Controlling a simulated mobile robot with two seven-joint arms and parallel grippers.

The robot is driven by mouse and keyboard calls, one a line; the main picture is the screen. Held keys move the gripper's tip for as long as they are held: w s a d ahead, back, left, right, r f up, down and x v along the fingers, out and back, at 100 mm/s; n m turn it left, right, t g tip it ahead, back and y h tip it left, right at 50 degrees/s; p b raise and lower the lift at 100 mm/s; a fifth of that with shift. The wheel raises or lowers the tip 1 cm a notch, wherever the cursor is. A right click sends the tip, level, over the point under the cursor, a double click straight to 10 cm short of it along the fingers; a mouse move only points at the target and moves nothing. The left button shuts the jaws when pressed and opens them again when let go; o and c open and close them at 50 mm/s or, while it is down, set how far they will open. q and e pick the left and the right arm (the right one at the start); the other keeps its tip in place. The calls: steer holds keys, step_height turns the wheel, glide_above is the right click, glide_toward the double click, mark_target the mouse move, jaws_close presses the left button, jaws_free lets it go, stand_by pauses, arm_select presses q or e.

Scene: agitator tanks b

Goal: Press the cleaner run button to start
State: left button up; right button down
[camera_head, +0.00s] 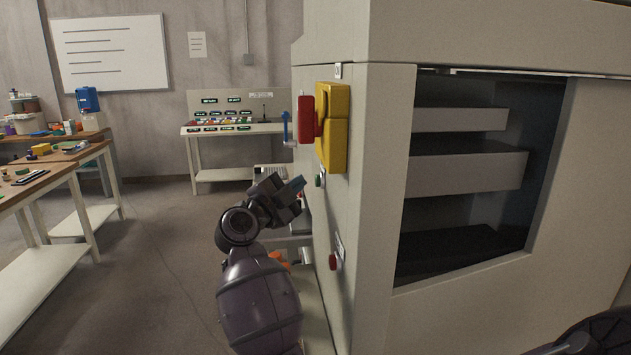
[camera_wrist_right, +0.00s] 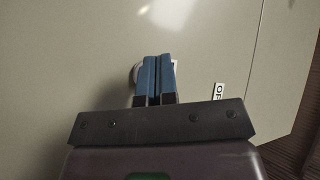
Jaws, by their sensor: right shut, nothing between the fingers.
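The pale cabinet (camera_head: 480,30) fills the right side of the head view. On its narrow side face are a small green button (camera_head: 319,181) and, lower down, a red button (camera_head: 333,262). My right gripper (camera_head: 301,185) is shut and empty, its blue fingertips close to the green button; I cannot tell whether they touch it. In the right wrist view the closed fingers (camera_wrist_right: 156,66) point at the cabinet panel (camera_wrist_right: 75,55). My left gripper is not seen.
A yellow and red switch box (camera_head: 333,125) juts out just above the green button. A workbench (camera_head: 50,180) stands left, a control desk (camera_head: 230,125) at the back. The floor between is open.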

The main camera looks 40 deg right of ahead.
steer(key=w+a, duration=0.1)
steer(key=a, duration=0.2)
steer(key=w+a, duration=0.1)
steer(key=shift+w+a, duration=0.15)
steer(key=shift+w, duration=0.15)
stand_by(0.8)
